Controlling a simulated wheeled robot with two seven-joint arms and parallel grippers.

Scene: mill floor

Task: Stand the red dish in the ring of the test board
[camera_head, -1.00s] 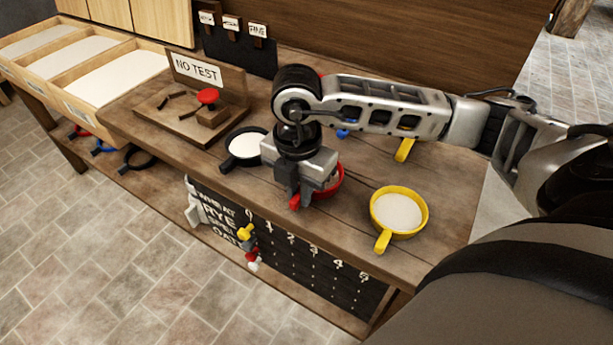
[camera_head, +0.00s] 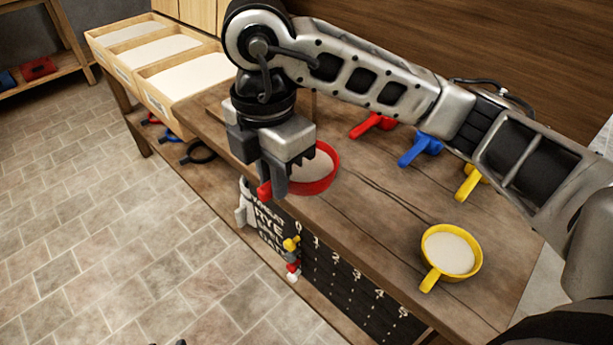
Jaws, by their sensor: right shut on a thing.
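The red dish (camera_head: 318,186) holds pale flour and looks roughly level. My right gripper (camera_head: 272,182) is shut on its red handle, near the front edge of the bench. The dish appears held above the bench top, but its exact height is hard to tell. The test board is almost wholly hidden behind my right gripper and arm. Only some wood edges show around them, and its ring cannot be seen. My left gripper is not in view.
A yellow dish (camera_head: 449,251) with flour stands on the bench (camera_head: 370,225) at the right. Red (camera_head: 372,125), blue (camera_head: 420,149) and yellow (camera_head: 469,183) handles lie behind, partly under my arm. Flour bins (camera_head: 186,78) stand at the back left. A peg board (camera_head: 340,268) hangs below the front edge.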

